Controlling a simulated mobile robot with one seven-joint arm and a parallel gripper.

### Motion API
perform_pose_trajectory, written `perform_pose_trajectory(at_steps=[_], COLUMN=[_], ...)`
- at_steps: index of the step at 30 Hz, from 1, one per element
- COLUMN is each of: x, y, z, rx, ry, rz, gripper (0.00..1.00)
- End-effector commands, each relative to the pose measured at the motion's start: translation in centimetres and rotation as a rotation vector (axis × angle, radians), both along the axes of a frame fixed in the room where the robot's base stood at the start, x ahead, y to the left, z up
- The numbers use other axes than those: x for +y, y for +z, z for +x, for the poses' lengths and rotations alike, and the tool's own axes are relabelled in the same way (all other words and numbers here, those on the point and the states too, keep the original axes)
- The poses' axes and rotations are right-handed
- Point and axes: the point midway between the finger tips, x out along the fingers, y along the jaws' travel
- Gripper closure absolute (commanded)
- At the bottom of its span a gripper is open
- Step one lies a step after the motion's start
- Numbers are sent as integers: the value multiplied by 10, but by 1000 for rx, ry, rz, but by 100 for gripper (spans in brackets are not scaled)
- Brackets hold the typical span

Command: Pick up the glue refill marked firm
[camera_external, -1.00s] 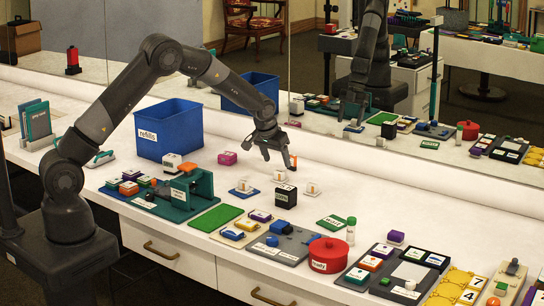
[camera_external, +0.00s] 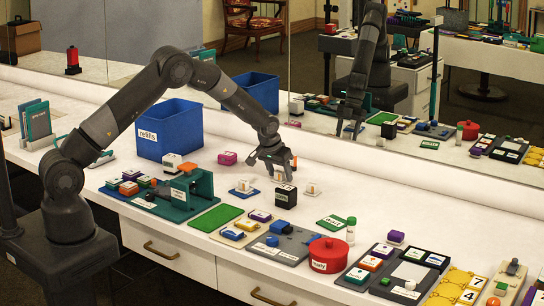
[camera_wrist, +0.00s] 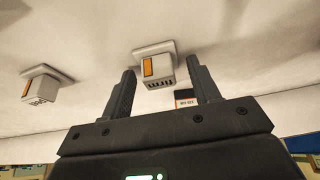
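Small white blocks with orange strips, which look like the glue refills, sit on pale square bases. One block (camera_wrist: 158,68) shows between my finger lines in the wrist view, with a row of dark marks on its end. A second block (camera_wrist: 40,90) is at the left there. In the external view, blocks stand at the left (camera_external: 243,185), at the right (camera_external: 312,188) and by my fingers (camera_external: 279,174). My gripper (camera_external: 278,172) is open, fingers pointing down, with nothing held.
A black box (camera_external: 286,196) with a white label stands just in front of my gripper. A blue bin (camera_external: 169,130) labelled refills is at the left. A green-framed fixture (camera_external: 192,188) and a red round pot (camera_external: 328,254) are nearer the front. A mirror runs behind.

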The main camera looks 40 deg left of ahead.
Motion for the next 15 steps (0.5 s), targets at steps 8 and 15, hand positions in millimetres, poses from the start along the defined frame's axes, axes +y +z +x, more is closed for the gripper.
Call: perform_pose_trajectory(at_steps=[8,15], x=[0,0], y=[0,0], z=[0,0], rx=[0,0], ry=[0,0], rz=[0,0], gripper=[67,83])
